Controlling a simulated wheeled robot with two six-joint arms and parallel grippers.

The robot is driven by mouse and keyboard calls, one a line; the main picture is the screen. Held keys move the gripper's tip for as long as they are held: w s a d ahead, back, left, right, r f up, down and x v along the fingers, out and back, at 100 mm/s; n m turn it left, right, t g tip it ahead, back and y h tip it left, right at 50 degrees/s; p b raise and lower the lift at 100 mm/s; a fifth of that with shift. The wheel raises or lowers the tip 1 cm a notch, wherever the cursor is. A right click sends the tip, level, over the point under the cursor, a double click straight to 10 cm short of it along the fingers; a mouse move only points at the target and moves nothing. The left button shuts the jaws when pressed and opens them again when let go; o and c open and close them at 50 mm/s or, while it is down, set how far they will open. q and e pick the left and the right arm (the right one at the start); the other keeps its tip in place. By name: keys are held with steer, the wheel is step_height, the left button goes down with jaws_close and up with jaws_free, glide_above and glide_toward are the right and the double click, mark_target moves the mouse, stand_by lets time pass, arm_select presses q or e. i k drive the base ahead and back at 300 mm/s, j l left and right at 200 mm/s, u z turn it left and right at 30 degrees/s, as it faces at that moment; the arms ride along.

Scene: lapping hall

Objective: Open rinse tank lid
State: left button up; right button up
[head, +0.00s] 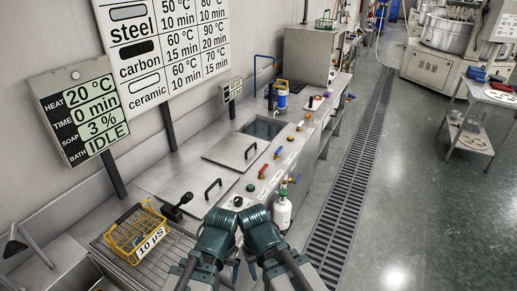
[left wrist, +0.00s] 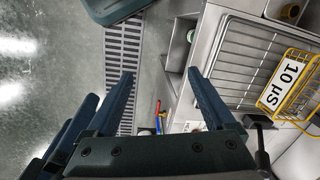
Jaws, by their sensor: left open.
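I cannot tell from labels which is the rinse tank's. My left gripper (left wrist: 168,92) is open and empty in the left wrist view, above the bench's front edge and the floor drain. In the head view both teal wrists are close together at bottom centre, short of the lids. My right gripper's jaws are not clear.
A yellow wire basket (head: 134,232) marked 10 µS stands on a slatted drainer beside a black lever (head: 177,207). An open tank (head: 264,127) lies beyond the lids. Coloured valves and a white bottle (head: 282,211) line the front edge. The floor by the drain grate (head: 350,170) is clear.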

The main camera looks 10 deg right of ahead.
mark_target(237, 151)
steer(key=i+l+z, duration=0.15)
steer(key=i+l, duration=0.25)
steer(key=i+l+z, duration=0.15)
steer(key=i+l, duration=0.2)
steer(key=i, duration=0.25)
steer(key=i+l+z, duration=0.15)
steer(key=i+l, duration=0.15)
steer(key=i, duration=0.2)
steer(key=i+l+z, duration=0.15)
steer(key=i, duration=0.4)
steer(key=k+l, duration=0.05)
steer(key=l, duration=0.05)
